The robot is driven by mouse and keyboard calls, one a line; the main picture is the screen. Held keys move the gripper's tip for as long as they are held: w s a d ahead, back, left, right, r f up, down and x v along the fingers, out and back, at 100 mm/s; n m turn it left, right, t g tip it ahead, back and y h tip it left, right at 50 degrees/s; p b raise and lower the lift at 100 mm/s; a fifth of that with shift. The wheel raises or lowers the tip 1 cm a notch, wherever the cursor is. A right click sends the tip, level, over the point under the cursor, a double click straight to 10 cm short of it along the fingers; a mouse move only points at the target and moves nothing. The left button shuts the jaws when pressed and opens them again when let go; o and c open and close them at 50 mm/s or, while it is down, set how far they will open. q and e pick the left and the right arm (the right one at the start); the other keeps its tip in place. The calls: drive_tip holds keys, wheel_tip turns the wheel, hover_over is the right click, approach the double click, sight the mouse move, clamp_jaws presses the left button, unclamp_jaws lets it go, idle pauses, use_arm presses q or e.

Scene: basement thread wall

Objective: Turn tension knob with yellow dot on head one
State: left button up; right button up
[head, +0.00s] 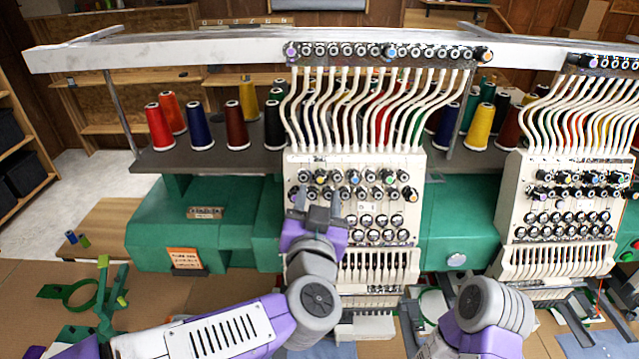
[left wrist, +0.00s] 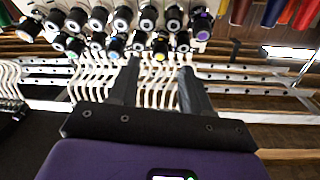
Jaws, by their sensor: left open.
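Head one is the nearer cream machine head (head: 355,235), with two rows of dark tension knobs on its panel. The knob with the yellow dot (head: 320,177) is in the upper row, toward the left. It also shows in the left wrist view (left wrist: 160,50), which is upside down. My left gripper (head: 318,196) is open and empty in front of the panel. Its fingers point up, with the tips just below the yellow-dot knob in the head view. In the wrist view the knob lies between the finger lines, beyond the tips; contact cannot be told. My right gripper is out of view.
Other knobs crowd around, including a green-dot one (head: 388,177) and a purple one (left wrist: 202,26). White thread tubes (head: 350,110) rise above the panel. A second head (head: 560,205) stands at right. Thread cones (head: 237,127) stand on a grey shelf behind.

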sight(320, 181)
use_arm(q)
drive_tip(key=shift+w+d, duration=0.15)
drive_tip(key=shift+w, duration=1.75)
drive_tip(key=shift+f, duration=0.1)
clamp_jaws()
